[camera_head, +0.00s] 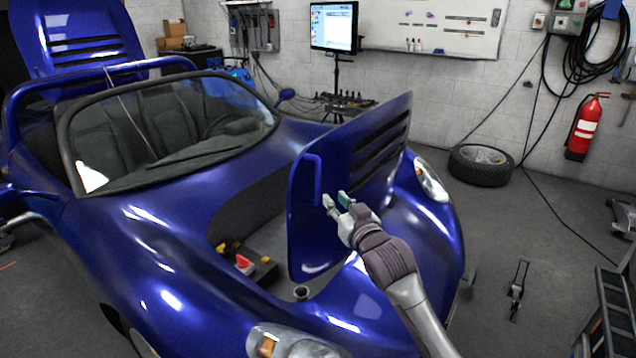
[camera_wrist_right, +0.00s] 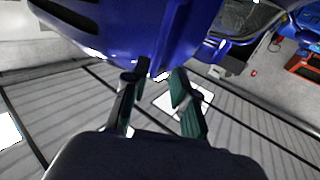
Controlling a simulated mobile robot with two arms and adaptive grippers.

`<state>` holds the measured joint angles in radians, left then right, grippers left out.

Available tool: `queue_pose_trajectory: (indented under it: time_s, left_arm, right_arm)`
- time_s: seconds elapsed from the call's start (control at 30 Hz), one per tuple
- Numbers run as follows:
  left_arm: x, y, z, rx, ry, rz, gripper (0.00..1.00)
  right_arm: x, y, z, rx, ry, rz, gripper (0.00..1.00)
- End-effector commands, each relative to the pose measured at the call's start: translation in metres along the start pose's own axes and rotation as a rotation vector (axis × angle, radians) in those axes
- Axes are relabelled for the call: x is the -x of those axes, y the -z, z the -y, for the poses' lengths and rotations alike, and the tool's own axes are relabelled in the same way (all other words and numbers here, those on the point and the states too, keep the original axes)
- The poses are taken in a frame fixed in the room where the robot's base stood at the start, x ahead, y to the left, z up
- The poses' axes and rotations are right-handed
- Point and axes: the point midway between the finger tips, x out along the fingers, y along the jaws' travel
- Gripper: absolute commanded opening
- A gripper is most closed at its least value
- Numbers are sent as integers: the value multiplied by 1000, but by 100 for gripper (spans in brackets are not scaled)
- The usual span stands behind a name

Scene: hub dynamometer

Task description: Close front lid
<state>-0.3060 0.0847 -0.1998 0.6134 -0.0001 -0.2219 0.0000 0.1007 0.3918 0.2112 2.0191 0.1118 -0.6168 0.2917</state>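The front lid (camera_head: 350,185) of the blue car stands raised and steeply tilted over the open front compartment (camera_head: 262,215). It is a blue panel with dark slots near its upper right edge. My right gripper (camera_head: 335,201) is in front of the lid's lower middle, its fingers apart. In the right wrist view the right gripper (camera_wrist_right: 155,80) shows two separated green-padded fingers with nothing between their tips. A blue body panel (camera_wrist_right: 135,30) lies just beyond the fingertips; I cannot tell whether they touch it. My left gripper is not in view.
The compartment holds a red and yellow item (camera_head: 244,262). The windshield (camera_head: 165,125) is behind the opening. A tire (camera_head: 481,165) and a red fire extinguisher (camera_head: 586,128) are by the right wall.

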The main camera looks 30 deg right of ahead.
Motion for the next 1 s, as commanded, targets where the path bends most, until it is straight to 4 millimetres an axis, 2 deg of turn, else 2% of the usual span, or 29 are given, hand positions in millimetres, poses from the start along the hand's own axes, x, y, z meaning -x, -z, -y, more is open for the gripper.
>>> queue_pose_trajectory:
  time_s: [0.3,0.5,0.7,0.97,1.0]
  left_arm:
    - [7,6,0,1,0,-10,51]
    - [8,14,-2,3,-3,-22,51]
    - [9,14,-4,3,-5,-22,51]
    - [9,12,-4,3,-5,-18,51]
    - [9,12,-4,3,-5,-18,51]
  right_arm:
    - [-70,1,0,2,-1,1,27]
    - [-100,0,0,2,0,1,27]
    - [-112,0,0,2,1,1,27]
    - [-113,-1,0,3,1,1,27]
    - [-113,-1,0,3,1,1,22]
